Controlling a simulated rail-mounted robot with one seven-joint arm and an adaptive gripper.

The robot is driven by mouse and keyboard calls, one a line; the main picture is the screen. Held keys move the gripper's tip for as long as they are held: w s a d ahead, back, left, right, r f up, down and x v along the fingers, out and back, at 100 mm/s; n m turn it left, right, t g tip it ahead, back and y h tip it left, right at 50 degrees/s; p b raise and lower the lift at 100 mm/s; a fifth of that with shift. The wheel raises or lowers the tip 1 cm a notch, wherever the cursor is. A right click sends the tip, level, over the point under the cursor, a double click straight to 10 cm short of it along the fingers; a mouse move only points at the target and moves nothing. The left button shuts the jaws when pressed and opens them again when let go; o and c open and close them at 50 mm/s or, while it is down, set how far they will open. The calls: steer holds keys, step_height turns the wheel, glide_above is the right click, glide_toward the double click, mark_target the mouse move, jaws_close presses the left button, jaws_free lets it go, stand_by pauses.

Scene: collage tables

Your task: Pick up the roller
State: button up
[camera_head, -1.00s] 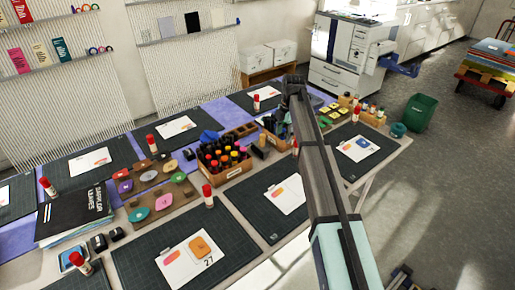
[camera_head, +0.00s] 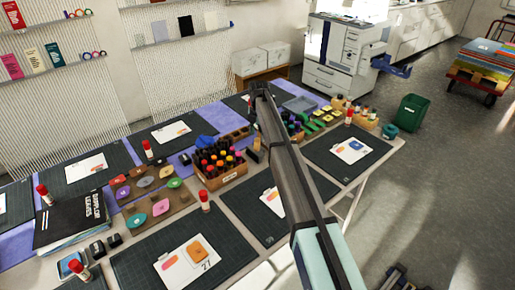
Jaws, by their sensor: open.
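I cannot clearly make out the roller. A small blue item (camera_head: 206,140) lies on the purple strip behind the bottle crate, but it is too small to tell what it is. My dark arm reaches from the bottom right up over the middle of the table. The arm also covers part of the table's middle.
A wooden crate (camera_head: 229,178) holds several coloured bottles. Red-capped glue sticks (camera_head: 205,200) stand upright between dark cutting mats (camera_head: 128,262). Black sample books (camera_head: 72,222) lie at left. A green bin (camera_head: 411,112) stands on the open floor at right.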

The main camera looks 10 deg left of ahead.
mark_target(257, 144)
steer(key=shift+s+a+f+p, duration=0.1)
steer(key=shift+f+p, duration=0.5)
steer(key=shift+f, duration=1)
steer(key=shift+s+f+p, duration=0.1)
steer(key=shift+f+p, duration=0.5)
steer(key=shift+f, duration=0.95)
jaws_close()
